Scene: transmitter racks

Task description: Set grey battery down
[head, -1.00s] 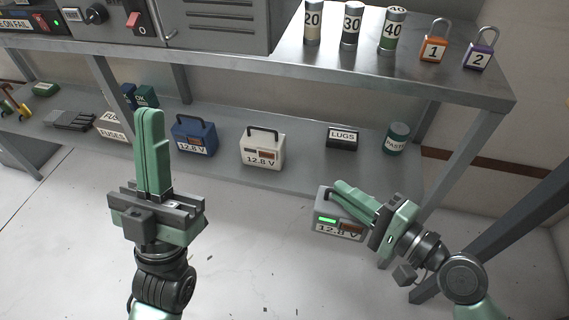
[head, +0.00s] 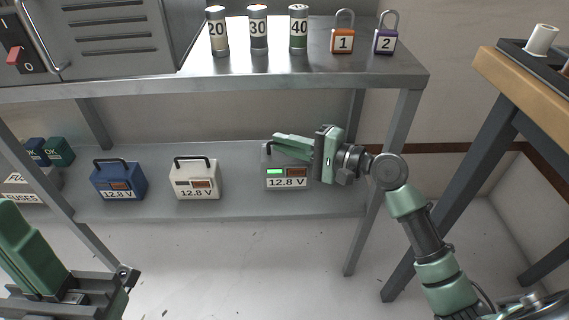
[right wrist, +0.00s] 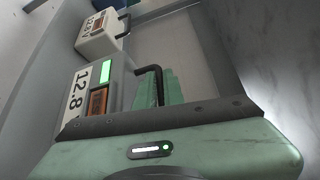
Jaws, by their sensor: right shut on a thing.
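The grey battery (head: 287,178), with a lit green display and a 12.8 V label, is at the right part of the lower shelf (head: 240,206), looking upright. My right gripper (head: 284,144) is shut on its handle from the right. In the right wrist view, the battery (right wrist: 116,85) is at the left and its dark handle (right wrist: 150,72) passes by the green fingers (right wrist: 167,88). I cannot tell whether its base touches the shelf. My left gripper (head: 22,240) is shut and empty at the lower left, partly cut off.
A white battery (head: 195,180) and a blue battery (head: 118,181) stand left of the grey one. The upper shelf (head: 290,75) is above, with cylinders and two padlocks (head: 342,40). A rack leg (head: 382,180) stands to the right. A wooden-edged table (head: 520,85) is further right.

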